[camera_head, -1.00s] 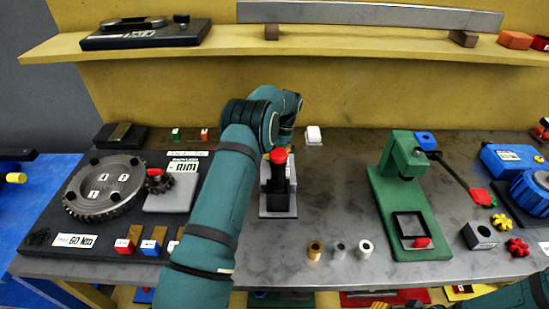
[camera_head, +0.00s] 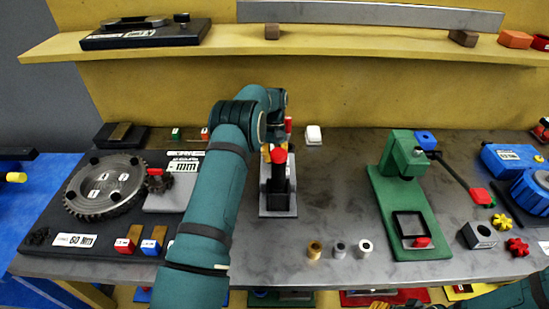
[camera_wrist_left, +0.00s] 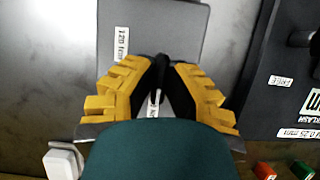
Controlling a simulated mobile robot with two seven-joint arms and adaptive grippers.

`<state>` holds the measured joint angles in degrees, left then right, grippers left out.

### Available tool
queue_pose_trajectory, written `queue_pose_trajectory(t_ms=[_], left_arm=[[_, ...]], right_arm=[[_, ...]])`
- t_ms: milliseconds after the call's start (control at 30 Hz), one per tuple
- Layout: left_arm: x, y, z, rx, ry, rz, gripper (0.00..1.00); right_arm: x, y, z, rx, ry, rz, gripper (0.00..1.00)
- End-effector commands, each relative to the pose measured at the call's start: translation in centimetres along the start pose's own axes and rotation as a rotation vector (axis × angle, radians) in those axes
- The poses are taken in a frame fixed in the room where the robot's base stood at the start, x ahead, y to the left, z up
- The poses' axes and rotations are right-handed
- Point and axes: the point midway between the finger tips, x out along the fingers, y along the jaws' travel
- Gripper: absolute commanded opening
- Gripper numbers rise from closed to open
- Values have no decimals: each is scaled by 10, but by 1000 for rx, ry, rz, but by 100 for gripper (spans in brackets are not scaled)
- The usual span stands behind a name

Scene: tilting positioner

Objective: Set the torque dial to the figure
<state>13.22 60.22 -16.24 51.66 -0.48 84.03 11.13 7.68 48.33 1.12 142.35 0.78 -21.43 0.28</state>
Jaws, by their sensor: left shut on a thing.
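My left gripper (camera_wrist_left: 160,72) is shut on a slim dark part, seen in the wrist view above a grey plate (camera_wrist_left: 183,22). That plate bears a white label whose number is hard to read. In the head view my left arm partly hides the gripper; only bits of yellow finger show beside the red top. The figure plate (camera_head: 74,240) reads 60 Nm.
A toothed wheel (camera_head: 104,187) on a dark base lies left, with a partly hidden Nm sign (camera_head: 183,167) beside it. A green press (camera_head: 409,215) stands right of the tool. Several small bushings (camera_head: 339,249) stand in front. A white block (camera_head: 314,134) is behind.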

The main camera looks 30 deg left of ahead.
Motion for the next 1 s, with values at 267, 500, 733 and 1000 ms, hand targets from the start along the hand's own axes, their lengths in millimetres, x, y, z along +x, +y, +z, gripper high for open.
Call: queue_pose_trajectory(t_ms=[267,500,733,1000], left_arm=[[2,0,0,-11,-5,3,0],[2,0,0,-10,-5,3,28],[1,0,0,-10,-2,3,42],[-12,0,-1,-10,1,4,42]], right_arm=[[0,0,0,0,0,0,47],[0,0,0,0,0,0,47],[0,0,0,0,0,0,47],[0,0,0,0,0,0,47]])
